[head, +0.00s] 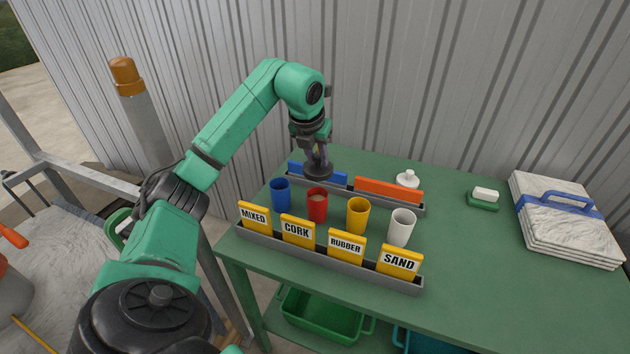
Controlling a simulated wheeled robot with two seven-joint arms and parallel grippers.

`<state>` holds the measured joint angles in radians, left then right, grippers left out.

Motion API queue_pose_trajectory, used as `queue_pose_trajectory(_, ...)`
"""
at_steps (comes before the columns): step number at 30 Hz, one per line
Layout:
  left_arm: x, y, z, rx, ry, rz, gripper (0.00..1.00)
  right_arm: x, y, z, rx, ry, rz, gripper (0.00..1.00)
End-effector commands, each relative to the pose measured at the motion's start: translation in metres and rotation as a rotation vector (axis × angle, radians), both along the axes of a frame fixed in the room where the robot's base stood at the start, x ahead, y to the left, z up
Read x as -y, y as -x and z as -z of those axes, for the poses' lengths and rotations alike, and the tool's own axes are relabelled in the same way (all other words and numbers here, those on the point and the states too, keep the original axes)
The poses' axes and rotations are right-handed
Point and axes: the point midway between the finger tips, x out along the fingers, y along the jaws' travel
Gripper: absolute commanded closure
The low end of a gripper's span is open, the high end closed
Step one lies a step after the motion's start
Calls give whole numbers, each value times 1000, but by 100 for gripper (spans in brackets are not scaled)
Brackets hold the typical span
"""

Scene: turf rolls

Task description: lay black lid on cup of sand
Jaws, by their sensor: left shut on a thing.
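My left gripper (318,158) is shut on a dark, round lid (318,173). It holds the lid behind and just above the red cup (317,205), near the back tray, and apart from the cups. In the row stand a blue cup (280,194), the red cup, a yellow cup (357,216) and a white cup (401,228). The white cup stands behind the SAND sign (399,262). Tan fill shows in the red cup; I cannot tell what the other cups hold. My right gripper is not in view.
Yellow signs MIXED, CORK and RUBBER stand in the grey front tray (330,262). A back tray holds blue and orange blocks (388,190), with a white knobbed lid (408,179) behind. A brush (484,198) and strapped slabs (566,222) lie right. The table's (470,270) front right is clear.

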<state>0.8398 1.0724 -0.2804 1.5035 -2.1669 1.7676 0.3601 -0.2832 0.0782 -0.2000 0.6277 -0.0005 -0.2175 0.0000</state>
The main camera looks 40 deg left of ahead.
Motion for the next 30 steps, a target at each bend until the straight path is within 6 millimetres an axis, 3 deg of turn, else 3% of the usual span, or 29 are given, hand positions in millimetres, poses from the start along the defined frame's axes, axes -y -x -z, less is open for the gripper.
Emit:
queue_pose_trajectory(1,0,1,15,-8,-1,1,100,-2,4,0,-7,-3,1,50)
queue_pose_trajectory(6,0,1,43,-3,1,1,100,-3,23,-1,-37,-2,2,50)
queue_pose_trajectory(11,0,1,70,-3,1,0,100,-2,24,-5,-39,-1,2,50)
queue_pose_trajectory(30,0,0,85,0,1,0,100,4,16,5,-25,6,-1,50)
